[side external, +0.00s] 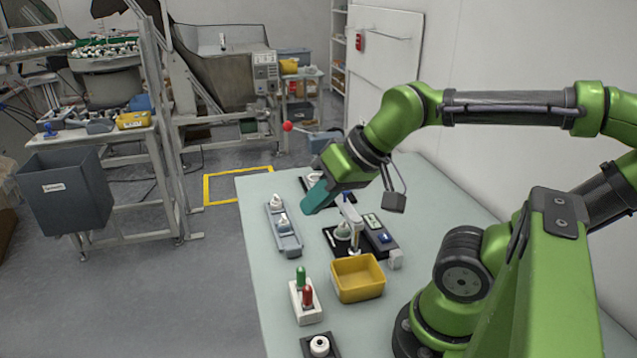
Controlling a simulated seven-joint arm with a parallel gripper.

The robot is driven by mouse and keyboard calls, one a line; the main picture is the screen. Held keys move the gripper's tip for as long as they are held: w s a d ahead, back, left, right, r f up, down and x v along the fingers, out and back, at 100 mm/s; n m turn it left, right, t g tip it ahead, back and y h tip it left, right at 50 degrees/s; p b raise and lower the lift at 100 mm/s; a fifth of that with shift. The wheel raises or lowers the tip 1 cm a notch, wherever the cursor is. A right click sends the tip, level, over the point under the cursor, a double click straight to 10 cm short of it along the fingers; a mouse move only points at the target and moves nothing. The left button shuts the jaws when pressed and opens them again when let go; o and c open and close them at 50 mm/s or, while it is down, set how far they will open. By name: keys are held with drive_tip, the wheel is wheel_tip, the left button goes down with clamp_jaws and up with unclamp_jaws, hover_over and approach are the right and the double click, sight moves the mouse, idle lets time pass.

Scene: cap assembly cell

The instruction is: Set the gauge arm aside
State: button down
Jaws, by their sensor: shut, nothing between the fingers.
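A pale upright piece that looks like the gauge arm (351,213) stands over a black fixture plate (331,239) in the middle of the table. Below it on the plate is a small pale rounded part (342,231). My gripper (309,207), with teal fingers, is shut and empty. It points down and left, above the table, and appears just left of the gauge arm in the picture. I cannot tell the exact gap between them. My gripper hides part of the dark tray (346,194) behind it.
A grey tray (291,243) with white parts lies left of the fixture. A yellow bin (358,279) stands in front of it. A white holder (306,313) carries a green and a red piece. A black block (320,346) with a white ring is nearest. The table's left front is clear.

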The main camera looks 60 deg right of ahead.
drive_tip(key=c, duration=1.5)
unclamp_jaws()
drive_tip(key=shift+d+f, duration=0.15)
drive_tip(key=shift+d, duration=0.1)
drive_tip(key=shift+c, duration=0.2)
drive_tip(key=o, duration=0.6)
drive_tip(key=w+d, duration=0.1)
drive_tip(key=d, duration=0.1)
drive_tip(key=w+d+m+g+h, duration=0.1)
drive_tip(key=w+d, duration=0.1)
drive_tip(key=w+d+m, duration=0.1)
drive_tip(key=w+d, duration=0.1)
drive_tip(key=shift+d+r+g+h, duration=0.25)
drive_tip(key=shift+d+g+h, duration=0.05)
drive_tip(key=shift+c, duration=0.2)
wheel_tip(320, 180, up, 5)
drive_tip(key=m+g, duration=0.3)
drive_tip(key=g, duration=0.3)
hover_over(347, 203)
drive_tip(key=w+d, duration=0.4)
drive_tip(key=f, duration=1.6)
drive_tip(key=shift+a+f, duration=0.15)
drive_tip(key=shift+a, duration=0.15)
clamp_jaws()
